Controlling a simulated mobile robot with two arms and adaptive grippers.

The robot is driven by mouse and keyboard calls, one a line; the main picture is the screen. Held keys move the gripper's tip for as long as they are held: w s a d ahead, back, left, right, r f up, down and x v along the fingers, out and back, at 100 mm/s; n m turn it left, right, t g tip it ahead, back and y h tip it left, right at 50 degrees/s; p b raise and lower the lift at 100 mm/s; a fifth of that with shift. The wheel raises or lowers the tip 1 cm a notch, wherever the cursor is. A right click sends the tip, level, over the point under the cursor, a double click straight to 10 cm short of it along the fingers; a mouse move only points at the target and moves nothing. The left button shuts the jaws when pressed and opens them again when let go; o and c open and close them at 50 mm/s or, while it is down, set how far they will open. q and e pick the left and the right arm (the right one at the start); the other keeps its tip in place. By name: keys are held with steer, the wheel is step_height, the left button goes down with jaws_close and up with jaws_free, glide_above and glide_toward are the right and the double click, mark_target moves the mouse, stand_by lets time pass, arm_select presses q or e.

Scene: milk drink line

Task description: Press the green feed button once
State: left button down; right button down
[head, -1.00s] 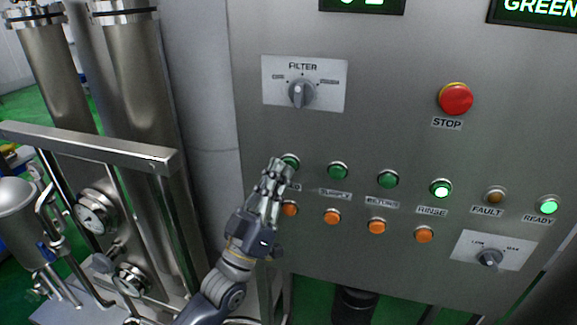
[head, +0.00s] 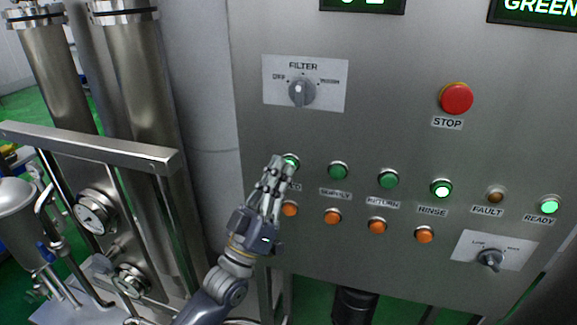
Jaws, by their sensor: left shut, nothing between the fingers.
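The green feed button (head: 292,160) is the leftmost of the green row on the steel panel. Its face shows a bright glow, and its left and lower part is hidden behind the fingers. Its label is mostly covered. My left gripper (head: 283,161) is shut and empty, with its fingertips at the button's lower left edge. I cannot tell whether they touch it. My right gripper is not in view.
Green supply (head: 338,171) and return (head: 388,180) buttons and the lit rinse button (head: 441,188) continue the row. Orange buttons (head: 332,217) sit below. The red stop button (head: 457,98) and filter knob (head: 301,92) are higher. Steel pipes (head: 140,90) stand left.

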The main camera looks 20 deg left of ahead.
arm_select(q)
steer(key=shift+s, duration=0.9)
steer(key=shift+p, duration=0.3)
steer(key=s+p, duration=0.1)
steer(key=s, duration=0.4)
steer(key=shift+a, duration=0.1)
stand_by(0.4)
